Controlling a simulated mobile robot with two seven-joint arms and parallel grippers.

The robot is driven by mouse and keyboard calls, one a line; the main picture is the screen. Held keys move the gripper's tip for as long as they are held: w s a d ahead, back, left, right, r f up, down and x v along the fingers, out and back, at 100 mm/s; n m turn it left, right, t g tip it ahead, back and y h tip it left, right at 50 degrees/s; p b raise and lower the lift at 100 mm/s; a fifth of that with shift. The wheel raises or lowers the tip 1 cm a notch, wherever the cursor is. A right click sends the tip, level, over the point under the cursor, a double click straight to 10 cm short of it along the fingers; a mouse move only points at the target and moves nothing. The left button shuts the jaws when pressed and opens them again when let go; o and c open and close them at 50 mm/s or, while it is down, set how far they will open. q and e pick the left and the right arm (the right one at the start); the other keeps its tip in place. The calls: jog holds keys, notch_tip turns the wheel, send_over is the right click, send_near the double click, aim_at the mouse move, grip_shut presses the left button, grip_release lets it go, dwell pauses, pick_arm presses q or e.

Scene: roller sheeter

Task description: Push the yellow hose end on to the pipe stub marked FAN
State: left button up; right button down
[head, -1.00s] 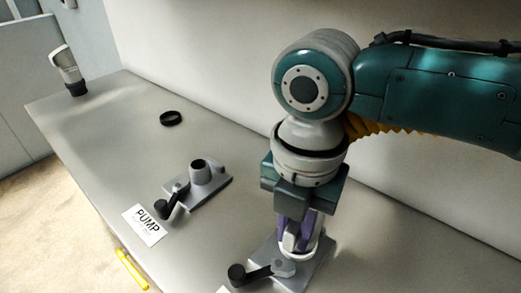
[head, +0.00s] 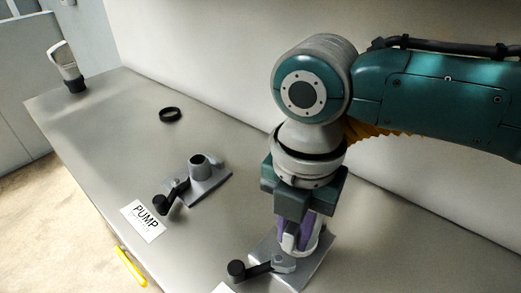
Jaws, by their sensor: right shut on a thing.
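My right gripper (head: 299,241) points down over a grey base plate (head: 316,266) at the bottom of the head view. It is shut on the hose end, which is mostly hidden by the fingers; a pale rim shows beside them. The yellow ribbed hose (head: 366,131) shows behind my right wrist. The stub on this plate is hidden by the gripper, so I cannot tell how far the hose end sits on it. Its label is cut off at the bottom edge and FAN cannot be read. My left gripper is not in view.
An open stub (head: 198,168) with a black-knobbed lever stands left, by the PUMP label (head: 143,219). A similar black-knobbed lever (head: 237,270) is beside my gripper. A black ring (head: 170,115) lies behind. A yellow bar (head: 130,267) is at the bench's front edge.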

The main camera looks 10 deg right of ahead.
jog(key=c, duration=0.7)
grip_release()
notch_tip(320, 180, up, 10)
jog(key=shift+f+p, duration=0.1)
jog(key=shift+p, duration=0.45)
